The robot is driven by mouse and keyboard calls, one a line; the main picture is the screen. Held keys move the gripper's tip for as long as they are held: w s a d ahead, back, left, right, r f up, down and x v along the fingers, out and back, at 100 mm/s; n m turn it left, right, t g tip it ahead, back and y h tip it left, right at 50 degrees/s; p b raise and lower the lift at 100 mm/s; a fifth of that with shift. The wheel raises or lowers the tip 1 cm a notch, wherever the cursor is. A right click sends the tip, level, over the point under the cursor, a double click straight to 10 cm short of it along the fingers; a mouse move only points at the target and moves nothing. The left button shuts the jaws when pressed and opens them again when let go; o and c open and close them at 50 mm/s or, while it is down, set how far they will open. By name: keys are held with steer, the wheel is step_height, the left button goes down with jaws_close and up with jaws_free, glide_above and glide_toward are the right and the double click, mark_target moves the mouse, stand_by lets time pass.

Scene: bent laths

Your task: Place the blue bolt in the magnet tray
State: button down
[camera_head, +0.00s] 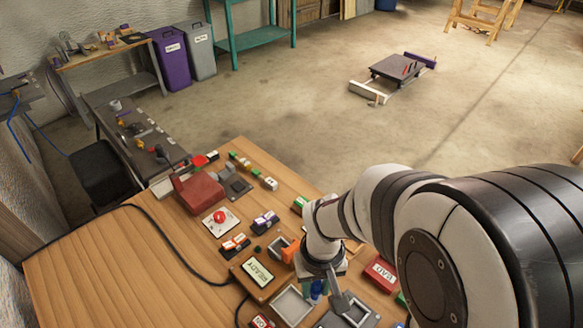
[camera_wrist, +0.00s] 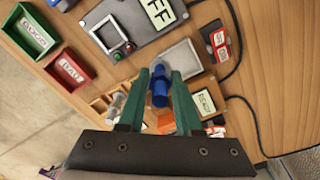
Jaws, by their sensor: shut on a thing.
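My gripper (camera_wrist: 160,76) has green fingers and is shut on the blue bolt (camera_wrist: 159,92), which sits between the fingertips in the wrist view. In the head view my gripper (camera_head: 314,286) is low over the front of the wooden table, with a little of the blue bolt (camera_head: 317,291) showing. A shallow light-grey square tray (camera_head: 276,311), likely the magnet tray, lies just left of the gripper. It also shows in the wrist view (camera_wrist: 184,56), just beyond the fingertips to the right, apart from the bolt. The bolt's height above the table is unclear.
A box reading READY (camera_head: 259,271) stands beside the tray. A grey device reading OFF (camera_wrist: 158,14) is on the other side. Red (camera_wrist: 69,71) and green (camera_wrist: 36,33) labelled bins stand near the table edge. Dark cables cross the table, whose left part is clear.

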steer(key=a+f, duration=0.2)
steer(key=a, duration=0.1)
steer(key=a+f, duration=0.1)
steer(key=shift+w+a+f, duration=0.1)
steer(key=shift+w+a, duration=0.15)
steer(key=shift+w, duration=0.15)
steer(key=shift+f, duration=1.85)
steer(key=c, duration=0.6)
jaws_free()
steer(key=shift+f, duration=0.1)
step_height(320, 180, up, 13)
steer(key=s+d+r+m+y, duration=0.1)
steer(key=s+d+r+m, duration=0.1)
steer(key=s, duration=0.5)
steer(key=s+d+r+m, duration=0.3)
steer(key=s+d+m, duration=0.1)
steer(key=s, duration=0.3)
steer(key=shift+s+d+r+m+y, duration=0.2)
steer(key=shift+s+m+y, duration=0.15)
steer(key=shift+m, duration=0.35)
